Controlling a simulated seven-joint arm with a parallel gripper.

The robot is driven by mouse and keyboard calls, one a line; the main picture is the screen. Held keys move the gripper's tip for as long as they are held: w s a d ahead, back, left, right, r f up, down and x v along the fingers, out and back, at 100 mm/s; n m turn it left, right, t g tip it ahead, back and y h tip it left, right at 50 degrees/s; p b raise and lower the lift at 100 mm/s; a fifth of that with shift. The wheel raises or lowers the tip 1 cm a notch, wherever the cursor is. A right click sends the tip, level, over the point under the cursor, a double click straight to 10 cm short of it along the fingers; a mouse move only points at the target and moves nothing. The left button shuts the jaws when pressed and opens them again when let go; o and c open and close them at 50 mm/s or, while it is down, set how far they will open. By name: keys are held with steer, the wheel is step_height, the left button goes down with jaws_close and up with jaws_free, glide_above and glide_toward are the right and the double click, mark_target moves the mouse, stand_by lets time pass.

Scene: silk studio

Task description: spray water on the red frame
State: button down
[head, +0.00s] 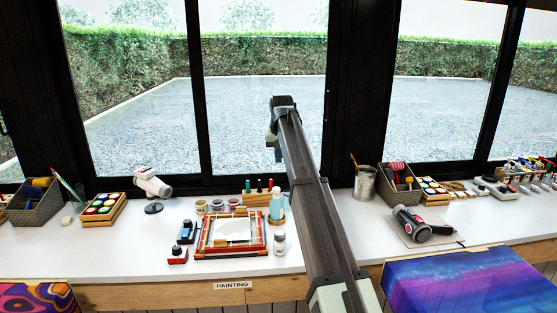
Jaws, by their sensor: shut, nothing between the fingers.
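The red frame (204,238) lies on the white counter left of my arm, with pale material inside it and a wooden tray or board under it. A pale teal bottle (276,206), likely the spray bottle, stands upright at the frame's back right corner. Its top is partly hard to make out beside my arm. My gripper (275,150) is at the far end of my arm, high above and behind the bottle in the picture, apart from the counter things. It is small and partly hidden by the arm; it appears shut and empty.
A small white bottle (279,243) stands right of the frame. Paint jars (202,206) stand behind it, and dark-handled tools (185,232) lie left. A hair dryer (412,224) lies right of my arm. Windows (250,100) rise behind the counter (130,245), whose front left is clear.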

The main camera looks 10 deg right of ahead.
mark_target(276, 188)
stand_by(0.5)
steer(key=shift+w+a+r, duration=0.2)
steer(key=shift+w+r, duration=0.1)
steer(key=shift+r, duration=0.15)
steer(key=shift+w+a+r, duration=0.2)
steer(key=shift+w+r, duration=0.05)
steer(key=shift+r, duration=0.15)
steer(key=shift+f, duration=0.1)
steer(key=x, duration=0.4)
steer(key=s+x, duration=0.1)
steer(key=x, duration=0.7)
steer(key=shift+s+d+f, duration=0.1)
steer(key=shift+d+f, duration=0.05)
steer(key=shift+f, duration=0.9)
